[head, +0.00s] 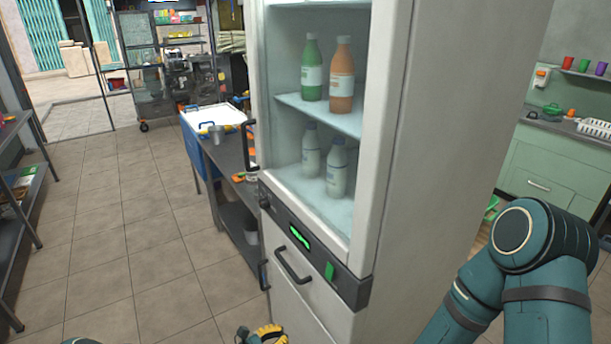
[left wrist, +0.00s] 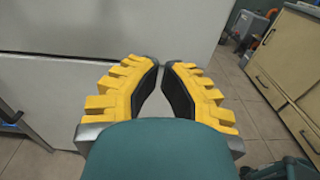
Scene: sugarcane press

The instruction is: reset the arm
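My left gripper (head: 262,334) shows only partly at the bottom edge of the head view, low in front of the fridge. In the left wrist view, its yellow, ridged fingers with black pads (left wrist: 163,68) stand apart. Their tips are close together with a narrow gap, and nothing is between them. A pale fridge surface (left wrist: 90,30) lies behind the fingers. My right arm (head: 520,250), teal with dark bands, is bent at the right of the head view. My right gripper is out of view.
The tall white fridge (head: 425,150) fills the middle, with bottles (head: 342,75) inside and a drawer handle (head: 293,266). A grey worktable (head: 228,158) stands left of it. Green cabinets (head: 560,165) are at the right. The tiled floor (head: 120,240) at the left is free.

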